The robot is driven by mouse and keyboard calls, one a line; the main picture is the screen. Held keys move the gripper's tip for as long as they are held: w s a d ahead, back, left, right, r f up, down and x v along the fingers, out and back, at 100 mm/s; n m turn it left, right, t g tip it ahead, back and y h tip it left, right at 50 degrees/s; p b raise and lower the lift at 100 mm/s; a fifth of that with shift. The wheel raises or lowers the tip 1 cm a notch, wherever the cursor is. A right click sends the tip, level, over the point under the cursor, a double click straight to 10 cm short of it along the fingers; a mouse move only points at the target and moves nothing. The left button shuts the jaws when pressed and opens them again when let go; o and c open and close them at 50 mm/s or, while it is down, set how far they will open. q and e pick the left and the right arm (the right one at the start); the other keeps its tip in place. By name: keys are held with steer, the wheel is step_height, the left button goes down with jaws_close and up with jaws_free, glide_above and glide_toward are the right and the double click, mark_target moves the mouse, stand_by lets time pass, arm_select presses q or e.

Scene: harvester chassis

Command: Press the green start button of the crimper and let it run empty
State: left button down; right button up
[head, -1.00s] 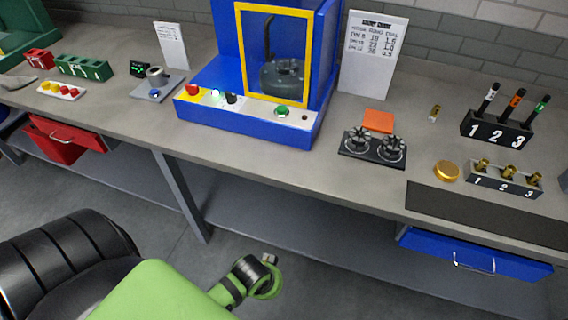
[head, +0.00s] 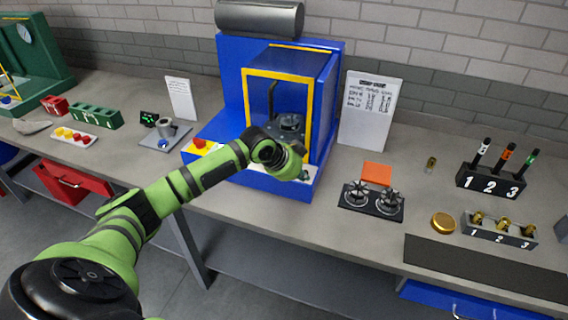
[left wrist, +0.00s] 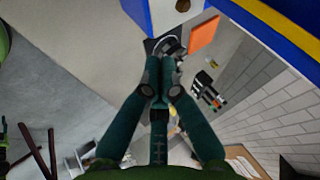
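The crimper (head: 232,52) is the blue machine on the bench, with a yellow-framed window (head: 247,95) and a front control panel. Its red button (head: 199,144) shows at the panel's left end. The green start button is hidden behind my left arm's wrist in the head view, and I cannot make it out in the left wrist view. My left gripper (head: 304,174) is over the panel's right part; contact cannot be told. In the left wrist view its fingers (left wrist: 160,72) meet, shut and empty, near the panel's corner with a dark hole (left wrist: 183,5). My right gripper is not in view.
To the right are a dark fixture with two round dies (head: 371,201), an orange block (head: 376,172), a gold disc (head: 443,223) and a numbered marker holder (head: 490,181). A white chart (head: 364,110) stands behind. A small scale (head: 165,137) is left of the crimper.

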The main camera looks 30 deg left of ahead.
arm_select(q)
steer(key=shift+n+t+y, duration=0.3)
steer(key=shift+t, duration=0.6)
steer(key=w+a+r, duration=0.1)
steer(key=a+r, duration=0.2)
steer(key=w+a+r, duration=0.2)
steer(key=a, duration=0.1)
steer(key=w+a+r, duration=0.1)
steer(key=a+r, duration=0.2)
steer(key=shift+w+a+r, duration=0.15)
steer(key=shift+w+r, duration=0.1)
steer(key=shift+r, duration=0.05)
steer(key=shift+f, duration=0.15)
step_height(320, 180, down, 7)
steer(key=b, duration=0.7)
steer(key=shift+f, duration=0.8)
steer(key=shift+f, duration=0.45)
